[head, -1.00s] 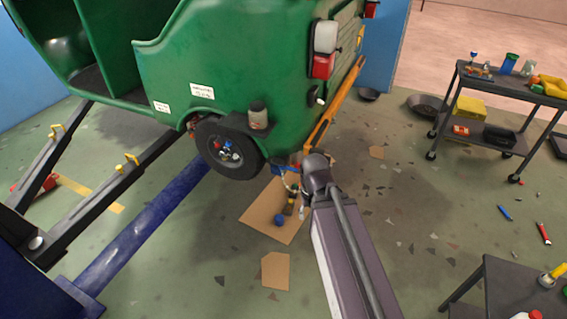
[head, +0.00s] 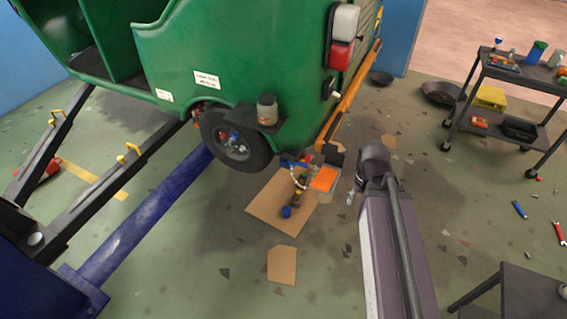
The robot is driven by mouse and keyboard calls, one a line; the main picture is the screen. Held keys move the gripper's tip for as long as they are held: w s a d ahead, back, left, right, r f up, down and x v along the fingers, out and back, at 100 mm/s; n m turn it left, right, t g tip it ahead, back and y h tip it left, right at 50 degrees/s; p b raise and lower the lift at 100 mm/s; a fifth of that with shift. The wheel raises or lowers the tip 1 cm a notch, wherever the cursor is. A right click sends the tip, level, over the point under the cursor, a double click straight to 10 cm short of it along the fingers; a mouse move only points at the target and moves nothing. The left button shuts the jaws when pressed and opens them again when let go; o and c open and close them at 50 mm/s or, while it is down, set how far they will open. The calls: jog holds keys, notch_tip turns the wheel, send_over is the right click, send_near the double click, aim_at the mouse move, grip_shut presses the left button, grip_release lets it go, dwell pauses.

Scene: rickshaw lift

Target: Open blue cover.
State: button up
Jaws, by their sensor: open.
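A small blue piece (head: 293,162), perhaps the blue cover, shows under the rear of the green vehicle (head: 240,70), right of its wheel. Beside it are a flat orange panel (head: 325,178) and a dark grey part (head: 334,155); how these parts join is too small to tell. My gripper (head: 351,196) is right of the orange panel, apart from it in the picture. It is open and mostly hidden by my purple arm. I see nothing held in it.
A cardboard sheet (head: 262,205) with a blue object (head: 286,212) lies below. A dark wheel (head: 236,140) and blue lift beam (head: 150,215) are to the left. A tool cart (head: 545,82) stands right.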

jog(key=o, duration=0.4)
jog(key=shift+d, duration=0.1)
jog(key=w+f+m+t+h+b, duration=0.1)
jog(key=w+f+b, duration=0.3)
jog(key=f+b, duration=2)
jog(key=w+f+t+h+b, duration=0.1)
jog(key=w+f+b, duration=0.2)
jog(key=f+b, duration=2.05)
jog(key=w+a+r+m+t+h+b, duration=0.1)
jog(key=w+a+r+m+t+h, duration=0.15)
jog(key=w+a, duration=0.4)
jog(key=w+a+r+m+t+h+b, duration=0.1)
jog(key=w+a+r+t+h, duration=0.25)
jog(key=w, duration=0.65)
jog(key=w+a+r+t, duration=0.2)
jog(key=a+r+t, duration=0.1)
jog(key=a, duration=0.4)
jog(key=w+a+r+t+y, duration=0.1)
jog(key=w+a+r+t, duration=0.1)
jog(key=a, duration=0.5)
jog(key=w+a+r+t, duration=0.2)
jog(key=a+r+t, duration=0.1)
jog(key=a+r, duration=0.2)
jog(key=shift+w+a+r+t+y, duration=0.1)
jog(key=shift+a+r+t+y, duration=0.1)
jog(key=shift+a, duration=0.4)
jog(key=shift+a+r+t+y, duration=0.1)
jog(key=shift+a+t, duration=0.1)
jog(key=shift+a, duration=0.4)
